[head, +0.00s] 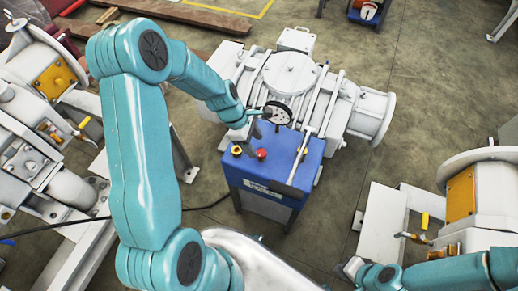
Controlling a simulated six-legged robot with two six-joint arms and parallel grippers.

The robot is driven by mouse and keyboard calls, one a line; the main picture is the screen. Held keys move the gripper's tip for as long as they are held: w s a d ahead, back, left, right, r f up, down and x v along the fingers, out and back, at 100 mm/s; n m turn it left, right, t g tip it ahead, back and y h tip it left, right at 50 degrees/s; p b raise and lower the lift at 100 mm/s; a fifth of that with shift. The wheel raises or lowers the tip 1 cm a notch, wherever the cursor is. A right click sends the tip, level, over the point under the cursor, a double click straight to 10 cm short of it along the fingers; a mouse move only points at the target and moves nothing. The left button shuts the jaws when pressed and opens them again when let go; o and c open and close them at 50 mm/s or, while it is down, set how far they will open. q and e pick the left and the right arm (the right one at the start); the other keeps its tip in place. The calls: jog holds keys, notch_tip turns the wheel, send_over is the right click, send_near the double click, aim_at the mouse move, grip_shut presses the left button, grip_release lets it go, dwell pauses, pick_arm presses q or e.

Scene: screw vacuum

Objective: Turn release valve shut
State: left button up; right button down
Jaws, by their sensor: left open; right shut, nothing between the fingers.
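A white vacuum pump (290,72) stands on the floor, with a blue control box (265,195) at its near side. A round dial gauge (277,113) sits above the box. A red knob (262,154) and a yellow knob (237,151) show on the box top. I cannot tell which part is the release valve. My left gripper (252,138) is open, just above the box top beside the gauge and close to the red knob; contact is unclear. My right gripper (352,268) is shut and empty at the lower right, away from the box.
White machinery with a yellow plate (54,78) stands at the left. Another white machine (480,200) with a yellow-handled valve (425,221) stands at the right, near my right arm. A dark cable (205,207) runs to the box. Floor (420,120) is clear right of the pump.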

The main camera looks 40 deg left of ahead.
aim_at(261, 153)
pick_arm(q)
jog(key=shift+x, duration=2.05)
jog(key=shift+r, duration=0.1)
jog(key=c, duration=1.1)
jog(key=shift+o, duration=0.2)
